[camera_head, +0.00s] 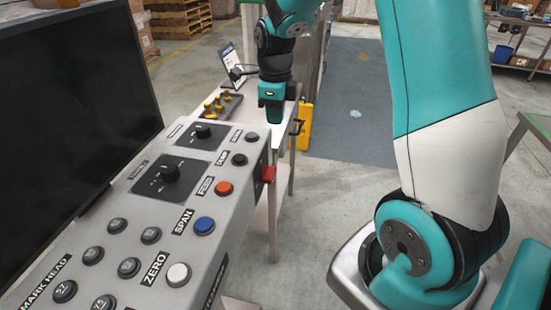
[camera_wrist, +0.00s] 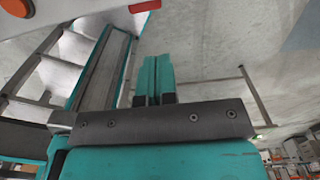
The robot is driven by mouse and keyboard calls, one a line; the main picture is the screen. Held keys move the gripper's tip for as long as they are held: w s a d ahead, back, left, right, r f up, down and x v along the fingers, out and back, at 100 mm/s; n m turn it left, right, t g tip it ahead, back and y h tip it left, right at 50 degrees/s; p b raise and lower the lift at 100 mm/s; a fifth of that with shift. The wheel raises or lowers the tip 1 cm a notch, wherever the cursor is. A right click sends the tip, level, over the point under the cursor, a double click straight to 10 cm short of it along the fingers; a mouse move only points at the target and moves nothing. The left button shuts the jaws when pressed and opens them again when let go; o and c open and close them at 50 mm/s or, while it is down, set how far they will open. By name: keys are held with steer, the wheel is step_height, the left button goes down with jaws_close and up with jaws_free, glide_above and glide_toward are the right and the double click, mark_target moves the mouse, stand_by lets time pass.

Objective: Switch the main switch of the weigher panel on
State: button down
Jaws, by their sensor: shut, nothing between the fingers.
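The grey weigher panel (camera_head: 145,215) fills the lower left of the head view. Its sloped top carries two black rotary knobs on dark plates, a nearer one (camera_head: 170,174) and a farther one (camera_head: 202,132). A red part (camera_head: 268,174) sticks out from the panel's right side; it also shows at the top edge of the wrist view (camera_wrist: 145,6). I cannot tell for sure which is the main switch. My gripper (camera_head: 273,119) points down near the panel's far right corner, apart from the red part. Its teal fingers (camera_wrist: 154,75) are shut and empty.
An orange button (camera_head: 223,188), a blue button (camera_head: 204,225) and a white button (camera_head: 178,274) sit along the panel's right side. A black monitor (camera_head: 75,95) stands at left. Brass weights (camera_head: 218,103) lie behind the panel. Open floor (camera_head: 330,185) lies to the right.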

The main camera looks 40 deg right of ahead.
stand_by(0.3)
step_height(320, 180, down, 14)
steer(key=shift+p, duration=1.2)
steer(key=shift+w+d+f+g+y+p, duration=0.2)
steer(key=shift+g+y+p, duration=0.15)
steer(key=shift+g+y, duration=0.2)
steer(key=shift+f, duration=0.1)
steer(key=shift+w+d+f, duration=0.15)
steer(key=shift+d+f, duration=0.1)
steer(key=shift+f, duration=0.15)
steer(key=shift+w+d+f, duration=0.1)
steer(key=shift+f, duration=0.05)
stand_by(0.4)
glide_toward(275, 168)
steer(key=w+d+r, duration=0.2)
steer(key=w+d, duration=0.3)
steer(key=d, duration=0.1)
steer(key=shift+r, duration=0.4)
